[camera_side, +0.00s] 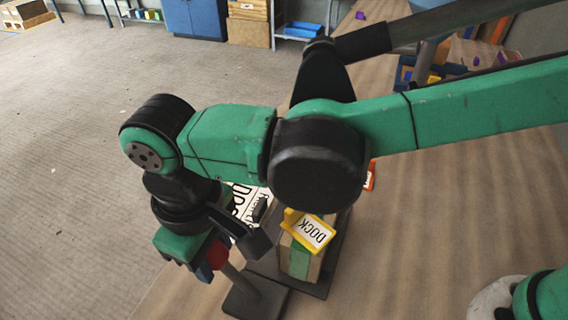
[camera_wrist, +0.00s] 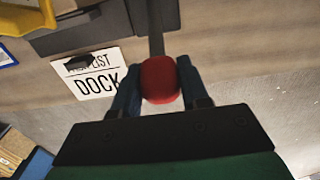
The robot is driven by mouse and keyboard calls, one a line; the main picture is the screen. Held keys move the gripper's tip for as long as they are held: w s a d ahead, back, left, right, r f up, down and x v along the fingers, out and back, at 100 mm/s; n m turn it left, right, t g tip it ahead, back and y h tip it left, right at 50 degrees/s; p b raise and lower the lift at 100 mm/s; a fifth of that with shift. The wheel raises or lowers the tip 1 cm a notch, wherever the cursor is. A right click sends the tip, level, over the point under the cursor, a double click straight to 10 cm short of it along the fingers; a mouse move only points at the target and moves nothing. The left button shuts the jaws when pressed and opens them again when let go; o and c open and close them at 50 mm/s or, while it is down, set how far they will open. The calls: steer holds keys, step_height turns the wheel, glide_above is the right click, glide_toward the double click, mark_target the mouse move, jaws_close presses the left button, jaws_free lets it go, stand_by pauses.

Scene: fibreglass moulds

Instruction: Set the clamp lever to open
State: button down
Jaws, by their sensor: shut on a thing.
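The clamp lever shows as a grey shaft (camera_side: 238,282) with a red knob (camera_side: 217,257), tilted up and to the left from a dark base plate (camera_side: 256,301) in the side view. My gripper (camera_side: 206,262) is at the lever's top end, and its fingers are shut on the red knob. In the wrist view the red knob (camera_wrist: 160,80) sits between the two fingers of my gripper (camera_wrist: 159,88), with the shaft running upward behind it. My arm hides part of the area behind the lever. No open or closed marking on the clamp is readable.

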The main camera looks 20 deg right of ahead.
mark_target(235, 273)
steer(key=shift+s, duration=0.1)
steer(key=shift+s+d+r+t+y, duration=0.4)
steer(key=shift+s+d+t+y, duration=0.2)
steer(key=shift+d+t+y, duration=0.1)
steer(key=shift+s+d+r+t+y, duration=0.2)
steer(key=shift+s+d+t+y, duration=0.6)
steer(key=shift+t+y, duration=0.1)
steer(key=shift+s+d+f, duration=0.25)
steer(key=shift+s+d, duration=0.4)
steer(key=shift+s+d+f, duration=0.2)
steer(key=shift+s+d, duration=0.5)
steer(key=shift+s+d+f, duration=0.25)
steer(key=shift+s+d, duration=0.4)
steer(key=shift+c, duration=2.2)
jaws_free()
